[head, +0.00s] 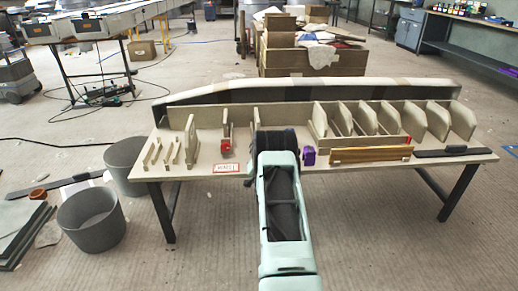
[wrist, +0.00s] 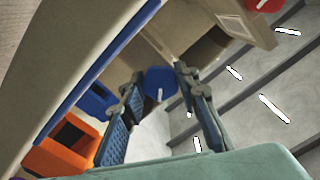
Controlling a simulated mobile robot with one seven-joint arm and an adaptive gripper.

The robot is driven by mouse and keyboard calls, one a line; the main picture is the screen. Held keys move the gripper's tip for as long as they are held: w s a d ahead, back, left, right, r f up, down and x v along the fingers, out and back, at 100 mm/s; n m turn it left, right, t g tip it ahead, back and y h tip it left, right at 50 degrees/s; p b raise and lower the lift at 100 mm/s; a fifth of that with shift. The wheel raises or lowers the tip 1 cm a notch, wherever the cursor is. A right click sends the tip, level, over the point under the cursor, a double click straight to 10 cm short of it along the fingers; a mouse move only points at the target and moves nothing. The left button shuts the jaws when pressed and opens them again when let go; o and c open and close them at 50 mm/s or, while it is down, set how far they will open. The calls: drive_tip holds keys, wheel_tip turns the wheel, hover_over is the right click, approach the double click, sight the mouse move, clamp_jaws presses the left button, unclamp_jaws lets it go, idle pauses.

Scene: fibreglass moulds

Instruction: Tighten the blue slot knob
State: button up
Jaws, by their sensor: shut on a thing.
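The blue slot knob (wrist: 160,84) shows in the wrist view between my fingertips, with a pale slot line on its face. My gripper (wrist: 158,77) is shut on it, one finger on each side. Behind the knob is a beige mould part (wrist: 120,70). In the head view my arm's dark end covers the middle of the mould table, so the blue knob and the fingers are hidden there.
The mould table (head: 205,180) carries upright ribs, a red clamp (head: 226,145), a purple part (head: 309,157) and wooden strips (head: 370,154). Two grey bins (head: 90,218) stand at its left. In the wrist view an orange part (wrist: 62,150) is close on the left.

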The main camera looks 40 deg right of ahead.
drive_tip(key=m, duration=0.6)
drive_tip(key=shift+r+m, duration=0.1)
drive_tip(key=shift+m, duration=0.2)
idle(0.4)
drive_tip(key=o, duration=1.2)
drive_tip(key=shift+c, duration=0.2)
drive_tip(key=v, duration=1.2)
